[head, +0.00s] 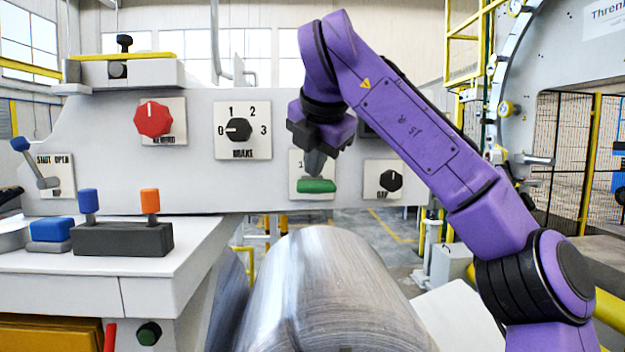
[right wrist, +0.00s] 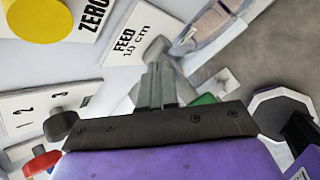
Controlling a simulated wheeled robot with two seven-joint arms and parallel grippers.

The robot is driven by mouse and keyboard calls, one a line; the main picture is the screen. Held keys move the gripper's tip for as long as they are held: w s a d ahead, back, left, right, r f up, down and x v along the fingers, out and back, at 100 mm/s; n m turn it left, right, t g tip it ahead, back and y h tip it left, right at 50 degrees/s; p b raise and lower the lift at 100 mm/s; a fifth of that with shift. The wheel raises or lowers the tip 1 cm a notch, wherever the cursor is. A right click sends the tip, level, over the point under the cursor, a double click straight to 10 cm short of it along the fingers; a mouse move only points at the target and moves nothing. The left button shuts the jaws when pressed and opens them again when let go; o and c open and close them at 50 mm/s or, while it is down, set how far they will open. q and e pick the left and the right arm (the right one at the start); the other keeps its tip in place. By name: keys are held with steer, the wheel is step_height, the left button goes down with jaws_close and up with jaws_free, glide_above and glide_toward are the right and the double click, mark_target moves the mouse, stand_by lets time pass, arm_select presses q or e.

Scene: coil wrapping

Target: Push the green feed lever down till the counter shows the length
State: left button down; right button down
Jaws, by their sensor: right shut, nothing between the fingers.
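The green feed lever (head: 316,186) sits low on its white plate on the grey panel. A bit of its green handle (right wrist: 204,100) shows in the right wrist view, partly behind my gripper. My right gripper (head: 314,172) points down just above the handle, shut and empty; I cannot tell whether it touches. Its closed fingers (right wrist: 157,85) overlap the lever area in the right wrist view, beside a plate marked FEED 10 cm (right wrist: 130,45). No counter reading is legible; my arm covers part of the panel. My left gripper is not in view.
A red knob (head: 152,119) and a black BRAKE dial (head: 238,130) are left of the lever; another black knob (head: 391,181) is right. A large metal cylinder (head: 325,295) lies below. A yellow button (right wrist: 35,18) marked ZERO shows in the right wrist view.

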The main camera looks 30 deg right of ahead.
steer(key=shift+f, duration=0.2)
steer(key=shift+r, duration=0.1)
stand_by(0.5)
steer(key=shift+r+p, duration=0.75)
steer(key=shift+r, duration=0.25)
steer(key=shift+r, duration=0.1)
step_height(320, 180, up, 5)
steer(key=p, duration=0.4)
steer(key=shift+w+d, duration=0.1)
steer(key=shift+w, duration=0.05)
steer(key=shift+f, duration=0.2)
